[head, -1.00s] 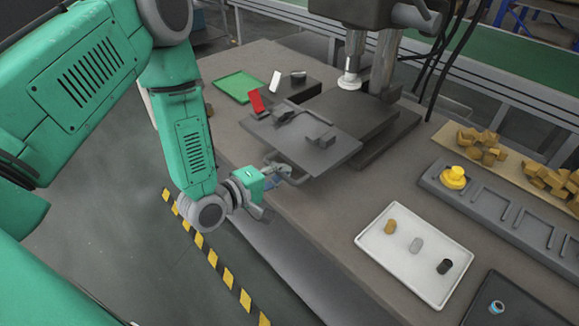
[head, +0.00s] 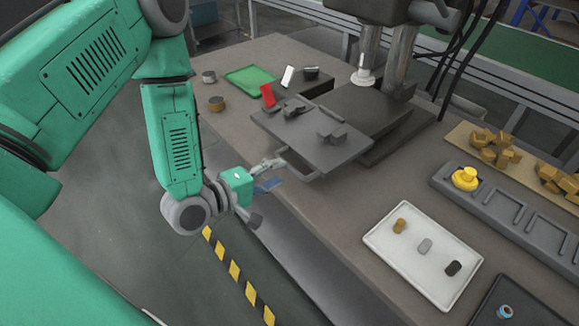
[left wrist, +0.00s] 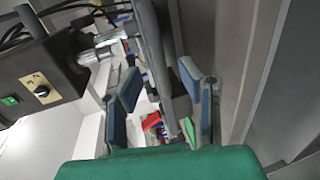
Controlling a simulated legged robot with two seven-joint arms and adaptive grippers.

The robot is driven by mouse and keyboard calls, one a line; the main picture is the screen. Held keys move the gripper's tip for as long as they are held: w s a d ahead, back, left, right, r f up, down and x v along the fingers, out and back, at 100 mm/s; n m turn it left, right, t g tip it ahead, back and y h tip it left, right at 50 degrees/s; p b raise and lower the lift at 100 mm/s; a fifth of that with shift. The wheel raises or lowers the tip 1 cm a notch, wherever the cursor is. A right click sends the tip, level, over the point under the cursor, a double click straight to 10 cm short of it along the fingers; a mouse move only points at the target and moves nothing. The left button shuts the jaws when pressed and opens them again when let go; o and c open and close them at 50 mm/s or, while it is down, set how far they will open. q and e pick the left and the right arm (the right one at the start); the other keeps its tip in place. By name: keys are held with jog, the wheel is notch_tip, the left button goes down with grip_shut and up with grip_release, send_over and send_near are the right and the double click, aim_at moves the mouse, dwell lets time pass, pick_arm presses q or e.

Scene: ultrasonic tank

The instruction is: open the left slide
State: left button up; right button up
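The slide is a dark grey plate (head: 310,138) at the foot of the press, jutting toward the table's left edge, with small grey fixtures on top. Its handle (head: 303,173) is a dark bar at the plate's near left edge. My left gripper (head: 270,175) is just left of the handle, beyond the table edge, with its fingers apart and nothing held. In the left wrist view, the open blue-padded fingers (left wrist: 158,88) have a dark bar between or beyond them; I cannot tell whether it is touched. My right gripper is not in view.
A press column (head: 395,55) stands behind the slide. A red piece (head: 268,95) and a green tray (head: 250,79) lie at the back left. A white tray (head: 385,250) with three small cylinders is at the front right. A control box (left wrist: 40,75) shows in the wrist view.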

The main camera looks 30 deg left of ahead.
pick_arm(q)
jog(key=v, duration=0.7)
jog(key=shift+a, duration=0.2)
jog(key=shift+w+d+f, duration=0.1)
jog(key=s+d+f+m+g+y+b, duration=0.15)
jog(key=s+f+m+g, duration=0.3)
jog(key=f, duration=0.45)
jog(key=s+d+f+m+g+y+b, duration=0.1)
jog(key=s+d+f+m+g+b, duration=0.25)
jog(key=f, duration=0.55)
jog(key=s+a+f+m+g+y+b, duration=0.2)
jog(key=s+f+m+g, duration=0.3)
jog(key=s, duration=0.5)
jog(key=shift+a+f+m+g+y, duration=0.35)
jog(key=shift+m+g+y, duration=0.15)
jog(key=shift+m, duration=0.3)
